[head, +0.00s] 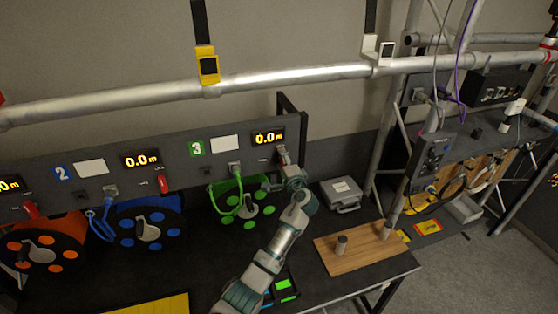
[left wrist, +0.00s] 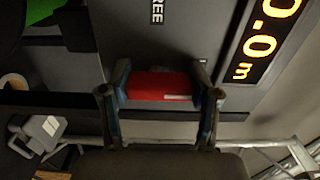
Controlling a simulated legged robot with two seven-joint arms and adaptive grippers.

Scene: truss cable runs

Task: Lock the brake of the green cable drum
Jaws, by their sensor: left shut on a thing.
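The green cable drum (head: 241,203) hangs under the dark panel at the sign with a green 3 (head: 197,148), its green cable looped up to a plug. My left gripper (head: 283,156) is at the panel, right of this drum and just below the 0.0 m display (head: 268,137). In the left wrist view it is shut on the red brake lever (left wrist: 160,86), which lies between both fingers. A FREE label (left wrist: 157,10) shows on the panel near it. In the head view my gripper hides this lever. My right gripper is not in view.
A blue drum (head: 148,228) and an orange drum (head: 42,254) hang further left, with red levers (head: 163,184) on the panel. A grey case (head: 341,194) and a wooden board (head: 340,258) with two pegs are to the right. A metal pipe (head: 290,75) runs above.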

